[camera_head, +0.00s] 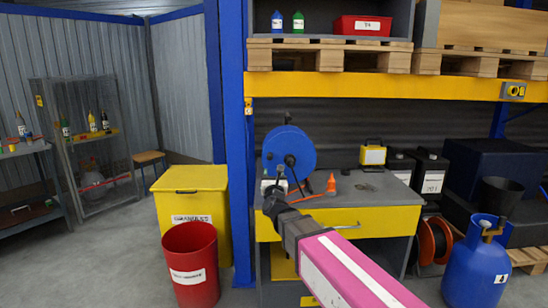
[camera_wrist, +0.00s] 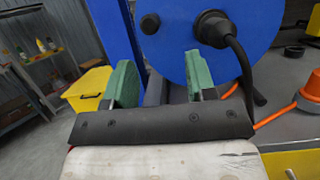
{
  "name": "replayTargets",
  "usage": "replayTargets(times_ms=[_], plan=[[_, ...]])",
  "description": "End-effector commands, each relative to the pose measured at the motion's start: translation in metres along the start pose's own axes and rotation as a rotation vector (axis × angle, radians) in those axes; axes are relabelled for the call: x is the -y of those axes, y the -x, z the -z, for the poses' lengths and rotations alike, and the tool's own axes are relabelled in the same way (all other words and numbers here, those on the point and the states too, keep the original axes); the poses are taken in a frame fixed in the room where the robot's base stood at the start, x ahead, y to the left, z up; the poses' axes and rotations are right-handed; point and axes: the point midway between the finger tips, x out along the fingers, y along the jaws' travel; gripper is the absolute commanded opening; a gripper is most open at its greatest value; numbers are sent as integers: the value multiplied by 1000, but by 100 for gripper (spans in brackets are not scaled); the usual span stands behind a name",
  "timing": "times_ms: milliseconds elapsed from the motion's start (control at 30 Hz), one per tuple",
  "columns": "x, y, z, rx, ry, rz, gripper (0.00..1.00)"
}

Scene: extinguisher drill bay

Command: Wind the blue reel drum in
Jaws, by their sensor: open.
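The blue reel drum (camera_head: 289,148) stands upright on the grey-topped workbench (camera_head: 370,196). It fills the upper right of the wrist view (camera_wrist: 185,62). A black hub (camera_wrist: 212,28) sits on its face, with a black curved arm or cable running down from it. A small black knob (camera_wrist: 150,23) shows left of the hub. An orange line (camera_wrist: 272,119) lies on the bench beside the drum. My gripper (camera_wrist: 162,80) is open and empty, its two green pads apart in front of the drum's lower face. In the head view my dark gripper (camera_head: 272,200) is just below the drum.
An orange cone (camera_head: 332,184) and a yellow-black box (camera_head: 373,155) stand on the bench right of the drum. A blue post (camera_head: 238,150) rises on the left, near a yellow bin (camera_head: 190,200) and a red bucket (camera_head: 190,265). A blue cylinder (camera_head: 476,262) stands at right.

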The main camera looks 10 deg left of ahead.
Motion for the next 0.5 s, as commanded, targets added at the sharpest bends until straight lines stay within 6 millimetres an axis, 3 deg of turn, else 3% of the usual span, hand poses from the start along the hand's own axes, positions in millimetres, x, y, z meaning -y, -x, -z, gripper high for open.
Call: replayTargets(times_ms=[267, 500], plan=[[-13, 2, 0, 54, 140, -40, 51], [-14, -19, 0, 54, 138, -39, 51]])
